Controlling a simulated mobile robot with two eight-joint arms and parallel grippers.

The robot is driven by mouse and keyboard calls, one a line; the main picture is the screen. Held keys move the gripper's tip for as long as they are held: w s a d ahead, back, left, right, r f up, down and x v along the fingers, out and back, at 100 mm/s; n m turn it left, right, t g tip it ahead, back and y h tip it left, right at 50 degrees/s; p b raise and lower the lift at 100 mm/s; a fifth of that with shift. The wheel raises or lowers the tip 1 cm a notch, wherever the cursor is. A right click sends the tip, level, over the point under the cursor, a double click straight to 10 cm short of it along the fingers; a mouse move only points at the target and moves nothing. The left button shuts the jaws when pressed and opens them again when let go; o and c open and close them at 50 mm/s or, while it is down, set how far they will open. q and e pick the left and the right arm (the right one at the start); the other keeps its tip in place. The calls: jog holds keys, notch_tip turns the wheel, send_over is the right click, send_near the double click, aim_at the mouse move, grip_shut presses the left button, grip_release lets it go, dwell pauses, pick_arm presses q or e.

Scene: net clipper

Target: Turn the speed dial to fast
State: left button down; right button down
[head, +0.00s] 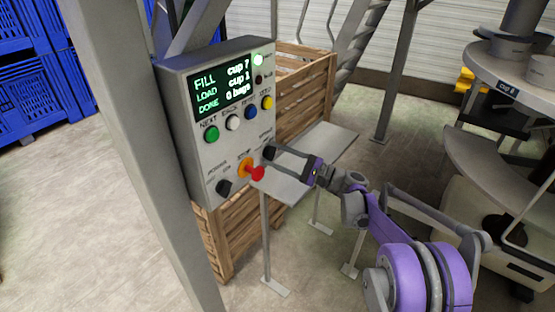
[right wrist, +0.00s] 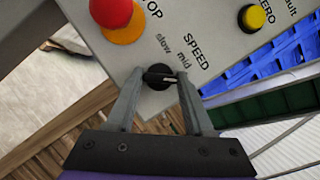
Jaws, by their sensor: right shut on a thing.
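The speed dial (head: 268,153) is a black knob at the lower right of the grey control panel (head: 194,122). In the right wrist view the dial (right wrist: 157,77) sits under the "SPEED" label, with "slow" and "mid" printed beside it. Its white pointer line lies nearly level and points right in that view, past "mid", at a finger. No "fast" label is visible; a finger may cover it. My right gripper (right wrist: 158,84) is shut on the dial, one finger on each side. In the head view, this gripper (head: 275,153) reaches the panel from the right. My left gripper is not in view.
A red stop button (head: 257,173) on a yellow base sits close beside the dial. A black power knob (head: 224,187) is further left. Coloured push buttons and a display are above. A wooden crate (head: 306,90) stands behind the panel, and a grey post is at its left.

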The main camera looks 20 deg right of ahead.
jog(key=shift+m+t, duration=0.4)
jog(key=shift+m, duration=0.4)
jog(key=shift+c, duration=1.4)
grip_release()
jog(key=shift+s+d+b, duration=0.1)
jog(key=shift+b, duration=0.2)
jog(key=v, duration=1)
jog(key=shift+s+d+b, duration=0.2)
jog(key=shift+b, duration=0.2)
jog(key=shift+f, duration=0.1)
